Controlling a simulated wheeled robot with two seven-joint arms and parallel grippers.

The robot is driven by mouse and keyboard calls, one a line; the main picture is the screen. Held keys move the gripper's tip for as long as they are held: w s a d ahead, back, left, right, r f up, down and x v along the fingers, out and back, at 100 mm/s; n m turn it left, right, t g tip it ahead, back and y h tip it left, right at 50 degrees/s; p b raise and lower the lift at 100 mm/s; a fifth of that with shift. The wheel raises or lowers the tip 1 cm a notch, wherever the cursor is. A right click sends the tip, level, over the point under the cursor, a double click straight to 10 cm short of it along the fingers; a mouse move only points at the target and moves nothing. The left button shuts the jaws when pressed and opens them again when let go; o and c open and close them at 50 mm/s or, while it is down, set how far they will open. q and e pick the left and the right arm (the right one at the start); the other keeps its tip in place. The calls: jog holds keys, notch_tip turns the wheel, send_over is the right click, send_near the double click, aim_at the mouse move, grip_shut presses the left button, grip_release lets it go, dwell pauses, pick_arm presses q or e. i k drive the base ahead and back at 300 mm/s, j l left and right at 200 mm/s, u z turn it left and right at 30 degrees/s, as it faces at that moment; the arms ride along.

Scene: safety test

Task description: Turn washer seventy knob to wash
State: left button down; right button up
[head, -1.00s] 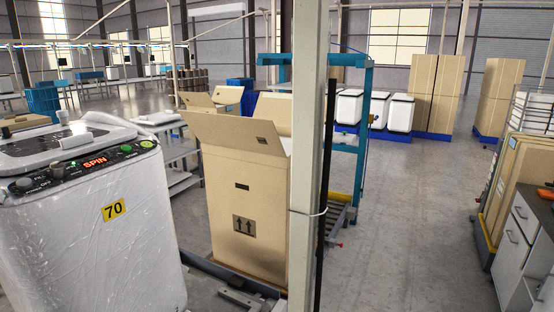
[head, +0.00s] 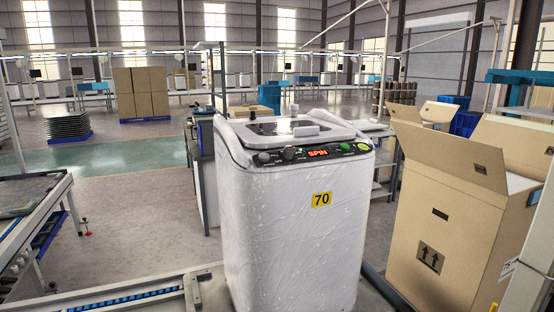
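The washer (head: 290,235) stands upright just left of the large carton, wrapped in clear plastic, with a yellow label (head: 321,199) reading 70. Its control panel (head: 335,151) runs along the top front edge. The red display (head: 318,153) reads SPIN. Dark round knobs (head: 289,153) sit left of the display, and a green button (head: 364,147) is at the panel's right end. The knob markings are too small to read. Neither of my grippers is in view.
A large open carton (head: 450,235) stands right of the washer. A roller conveyor (head: 120,299) crosses the front left, and a work table (head: 28,215) is at the left edge. Stacked boxes (head: 141,92) stand on a blue pallet further back. Open floor (head: 135,195) lies left of the washer.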

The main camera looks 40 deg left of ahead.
aim_at(289, 151)
jog(key=u, duration=1.25)
